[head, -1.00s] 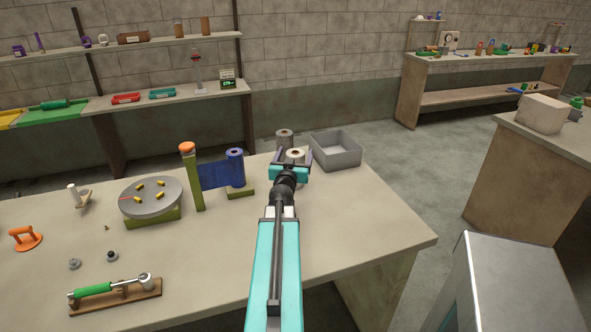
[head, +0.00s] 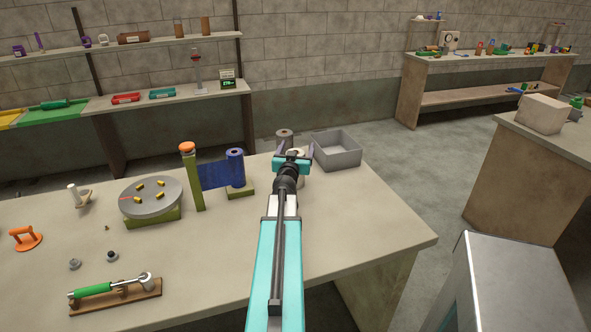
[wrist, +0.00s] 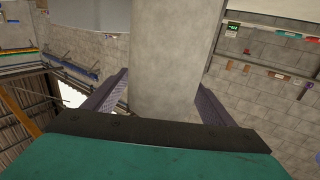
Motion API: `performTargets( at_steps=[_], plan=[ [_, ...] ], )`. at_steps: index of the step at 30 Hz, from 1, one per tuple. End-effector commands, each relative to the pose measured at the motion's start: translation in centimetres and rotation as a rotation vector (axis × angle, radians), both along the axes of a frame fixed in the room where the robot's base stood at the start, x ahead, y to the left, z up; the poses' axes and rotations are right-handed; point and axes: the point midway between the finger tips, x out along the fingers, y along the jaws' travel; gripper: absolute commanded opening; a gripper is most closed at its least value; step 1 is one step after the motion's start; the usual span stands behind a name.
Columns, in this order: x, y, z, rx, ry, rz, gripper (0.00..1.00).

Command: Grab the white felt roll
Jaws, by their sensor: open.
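The white felt roll (head: 296,153) stands at the far edge of the table, mostly hidden behind my gripper in the head view. My gripper (head: 294,151) is open, with its two fingers on either side of the roll. In the wrist view, a tall pale cylinder, seemingly the roll (wrist: 170,50), stands between the spread fingers of my gripper (wrist: 160,97). A gap shows at the right finger; contact at the left finger is unclear.
A grey bin (head: 338,158) stands close to the right of my gripper. A grey roll (head: 284,135) stands just behind. A blue roll (head: 235,168) on a green holder is to the left. The table's front right (head: 370,225) is clear.

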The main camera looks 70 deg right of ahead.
Motion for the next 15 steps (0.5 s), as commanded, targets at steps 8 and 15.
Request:
performTargets(
  at_steps=[8, 15],
  plan=[
    [0.02, 0.01, 0.00, 0.000, 0.000, 0.000, 0.74],
    [0.03, 0.02, -0.01, 0.000, 0.000, 0.000, 0.33]
  ],
)
